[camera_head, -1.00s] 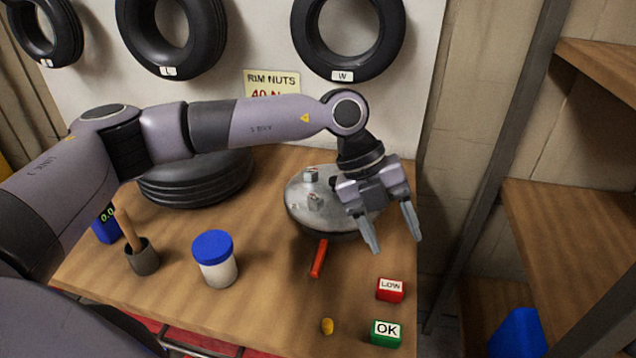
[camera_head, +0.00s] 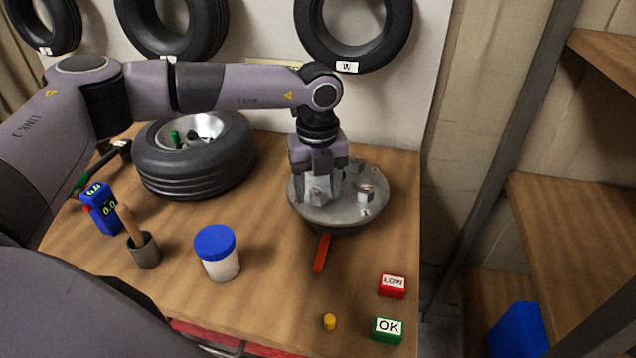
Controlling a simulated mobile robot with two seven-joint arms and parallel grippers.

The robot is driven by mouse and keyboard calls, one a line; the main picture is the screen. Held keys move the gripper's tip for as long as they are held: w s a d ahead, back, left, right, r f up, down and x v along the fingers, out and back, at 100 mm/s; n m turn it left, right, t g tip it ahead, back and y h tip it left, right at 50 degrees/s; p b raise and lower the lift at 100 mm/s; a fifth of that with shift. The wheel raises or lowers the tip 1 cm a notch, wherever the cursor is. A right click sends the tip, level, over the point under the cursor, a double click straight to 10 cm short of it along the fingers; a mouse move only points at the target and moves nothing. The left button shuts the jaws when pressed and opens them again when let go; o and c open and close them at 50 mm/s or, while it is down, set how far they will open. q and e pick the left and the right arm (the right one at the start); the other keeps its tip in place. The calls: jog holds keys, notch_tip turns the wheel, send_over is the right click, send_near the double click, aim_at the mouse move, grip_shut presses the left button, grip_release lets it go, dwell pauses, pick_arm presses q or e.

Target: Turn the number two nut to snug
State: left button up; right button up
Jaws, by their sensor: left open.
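A round grey metal plate (camera_head: 340,211) with several nuts on it sits at the back right of the wooden bench. One nut (camera_head: 366,193) stands clear on its right side. Another nut (camera_head: 317,196) is at the front left, close to my fingers. A further one (camera_head: 357,164) is at the back. I cannot read which is number two. My left gripper (camera_head: 322,200) points down over the plate's left part, open, its fingers about the front-left nut. I cannot tell whether they touch it. My right gripper is not in view.
A red handle (camera_head: 321,253) sticks out in front of the plate. A blue-lidded jar (camera_head: 217,262), a cup (camera_head: 145,252) with a wooden handle, a blue gauge (camera_head: 100,207) and a tyre (camera_head: 195,165) stand left. Red LOW (camera_head: 392,286) and green OK (camera_head: 388,331) blocks and a yellow piece (camera_head: 329,322) lie in front.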

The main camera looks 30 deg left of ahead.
pick_arm(q)
jog(key=shift+f, duration=0.1)
jog(key=c, duration=1.1)
jog(key=shift+o, duration=0.2)
